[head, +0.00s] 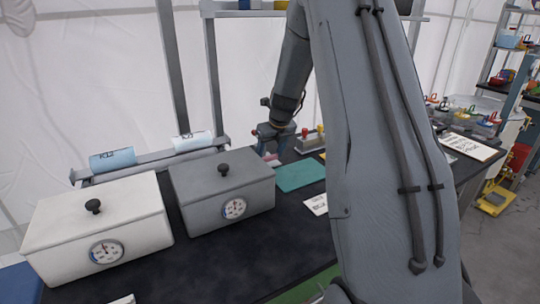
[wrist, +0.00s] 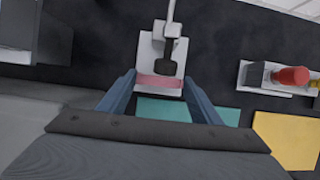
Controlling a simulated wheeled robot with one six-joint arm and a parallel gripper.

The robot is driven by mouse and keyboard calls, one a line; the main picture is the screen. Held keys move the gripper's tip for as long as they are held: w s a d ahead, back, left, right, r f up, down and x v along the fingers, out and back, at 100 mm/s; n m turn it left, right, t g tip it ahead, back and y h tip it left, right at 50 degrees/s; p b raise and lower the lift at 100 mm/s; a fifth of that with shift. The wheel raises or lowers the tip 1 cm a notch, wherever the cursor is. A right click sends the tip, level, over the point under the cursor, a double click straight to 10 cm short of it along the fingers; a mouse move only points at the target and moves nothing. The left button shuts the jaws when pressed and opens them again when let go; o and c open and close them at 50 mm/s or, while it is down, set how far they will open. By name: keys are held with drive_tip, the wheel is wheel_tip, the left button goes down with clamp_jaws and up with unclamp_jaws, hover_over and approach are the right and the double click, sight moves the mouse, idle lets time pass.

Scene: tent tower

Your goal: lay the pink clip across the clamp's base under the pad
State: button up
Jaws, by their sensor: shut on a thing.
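The clamp (wrist: 172,30) is pale, with a light grey base plate and a dark pad (wrist: 166,67) on its arm. The pink clip (wrist: 153,82) lies crosswise over the base plate, just below the pad in the wrist view. The pad slightly overlaps the clip's far edge; I cannot tell the gap between clip, base and pad. My gripper (wrist: 159,82) has its blue fingers on either side of the clip and is shut on it. In the head view my gripper (head: 271,144) is low over the table behind the grey box, and the clamp is mostly hidden.
A teal mat (head: 301,174) lies in front of the clamp. A grey lidded box (head: 215,205) and a white one (head: 80,235) with dials stand to the left. To the right in the wrist view are a red-knobbed fixture (wrist: 290,76) and a yellow mat (wrist: 289,140).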

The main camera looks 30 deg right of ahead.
drive_tip(key=shift+f, duration=0.65)
drive_tip(key=shift+f, duration=0.1)
drive_tip(key=o, duration=1.1)
drive_tip(key=shift+s+r, duration=0.1)
drive_tip(key=shift+r, duration=0.4)
drive_tip(key=b+v, duration=0.2)
drive_tip(key=v, duration=0.9)
drive_tip(key=shift+s+r, duration=0.1)
drive_tip(key=shift+s, duration=0.05)
